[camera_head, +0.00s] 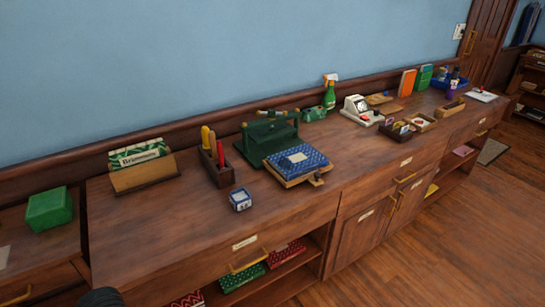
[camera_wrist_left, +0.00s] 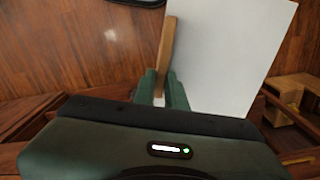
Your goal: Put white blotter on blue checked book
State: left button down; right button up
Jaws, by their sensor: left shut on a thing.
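The blue checked book (camera_head: 312,159) lies flat on a wooden board beside the dark green press on the long counter in the head view. It has a pale label on its cover. In the left wrist view my left gripper (camera_wrist_left: 161,88) has green fingers shut on the white blotter (camera_wrist_left: 232,55), a large flat white panel with a wooden strip (camera_wrist_left: 167,45) along its left side. The gripper body hides the lower part of the blotter. The head view does not show the blotter or the left fingers. My right gripper is in neither view.
The green press (camera_head: 266,138) stands directly behind the book. A pen holder (camera_head: 217,166) and a small blue-white box (camera_head: 240,199) are to its left. A white device (camera_head: 358,109) and small trays are to the right. The counter front left of the book is mostly clear.

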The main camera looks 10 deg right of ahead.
aim_at(298, 158)
jog(key=i+l+u, duration=0.15)
jog(key=l+u, duration=0.2)
jog(key=l, duration=0.5)
jog(key=i+l+u, duration=0.1)
jog(key=l+u, duration=0.25)
jog(key=l, duration=0.55)
